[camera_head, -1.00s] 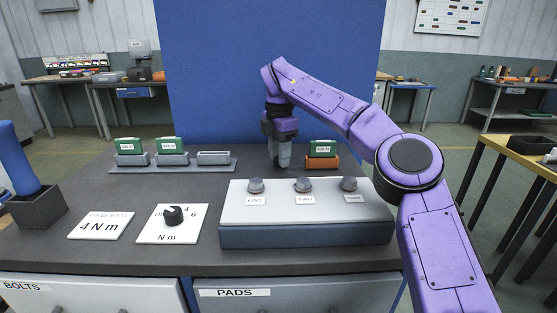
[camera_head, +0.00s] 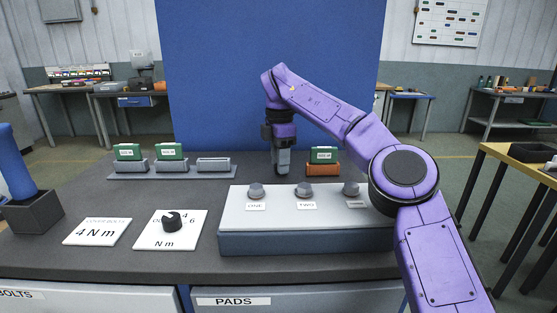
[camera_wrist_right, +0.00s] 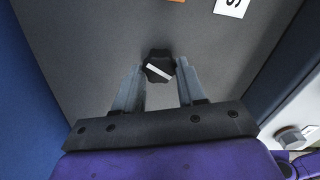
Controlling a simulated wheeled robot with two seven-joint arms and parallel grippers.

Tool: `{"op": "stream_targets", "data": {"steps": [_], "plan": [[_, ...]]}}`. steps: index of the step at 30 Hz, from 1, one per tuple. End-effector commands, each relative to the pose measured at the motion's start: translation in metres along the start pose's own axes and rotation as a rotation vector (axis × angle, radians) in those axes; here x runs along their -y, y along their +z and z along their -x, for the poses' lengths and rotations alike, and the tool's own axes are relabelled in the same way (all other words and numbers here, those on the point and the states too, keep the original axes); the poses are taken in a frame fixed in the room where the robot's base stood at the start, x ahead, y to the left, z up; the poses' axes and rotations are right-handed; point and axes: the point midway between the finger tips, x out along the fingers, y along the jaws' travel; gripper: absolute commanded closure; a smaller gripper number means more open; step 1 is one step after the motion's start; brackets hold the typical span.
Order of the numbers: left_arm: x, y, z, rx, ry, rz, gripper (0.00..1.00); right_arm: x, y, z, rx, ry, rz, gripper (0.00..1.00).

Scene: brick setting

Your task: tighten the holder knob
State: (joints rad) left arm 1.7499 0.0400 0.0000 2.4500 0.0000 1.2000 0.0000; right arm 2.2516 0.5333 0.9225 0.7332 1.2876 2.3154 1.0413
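A black knob with a white bar mark (camera_wrist_right: 159,67) stands on the dark surface in the right wrist view. My right gripper (camera_wrist_right: 160,70) is open, with one finger on each side of the knob. The knob is close to the right finger; I cannot tell whether they touch. In the head view my right gripper (camera_head: 283,170) points down just left of the orange holder (camera_head: 323,169), which bears a green labelled block (camera_head: 323,155). The gripper hides the knob there. My left gripper is not in view.
A grey box with several knobs (camera_head: 305,240) stands in front of the gripper. A grey rack (camera_head: 190,175) with green blocks is to the left. A blue panel (camera_head: 270,60) rises behind.

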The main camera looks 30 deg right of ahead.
Motion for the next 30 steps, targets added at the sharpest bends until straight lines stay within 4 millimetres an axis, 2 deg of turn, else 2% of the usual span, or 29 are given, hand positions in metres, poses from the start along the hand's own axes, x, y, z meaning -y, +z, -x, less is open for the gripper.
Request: {"op": "stream_targets", "data": {"steps": [1, 2, 11, 14, 21, 24, 30], "plan": [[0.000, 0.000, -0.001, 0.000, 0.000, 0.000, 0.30, -0.001, 0.003, -0.003, 0.004, -0.004, -0.005, 0.45], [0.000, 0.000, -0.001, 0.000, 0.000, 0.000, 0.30, -0.001, 0.003, -0.003, 0.003, -0.004, -0.004, 0.36], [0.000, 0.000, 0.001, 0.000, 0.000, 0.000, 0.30, -0.001, -0.002, 0.001, 0.000, -0.002, 0.004, 0.36], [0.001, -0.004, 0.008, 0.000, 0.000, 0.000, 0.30, -0.001, -0.002, 0.015, 0.000, -0.002, 0.001, 0.36], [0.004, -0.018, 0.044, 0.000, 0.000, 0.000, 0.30, -0.001, 0.002, 0.077, 0.000, -0.001, -0.003, 0.36], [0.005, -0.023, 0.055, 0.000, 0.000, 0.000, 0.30, -0.001, 0.003, 0.095, 0.000, -0.003, -0.002, 0.36], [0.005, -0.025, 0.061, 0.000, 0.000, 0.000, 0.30, -0.001, 0.004, 0.104, -0.002, -0.003, -0.002, 0.36]]}}
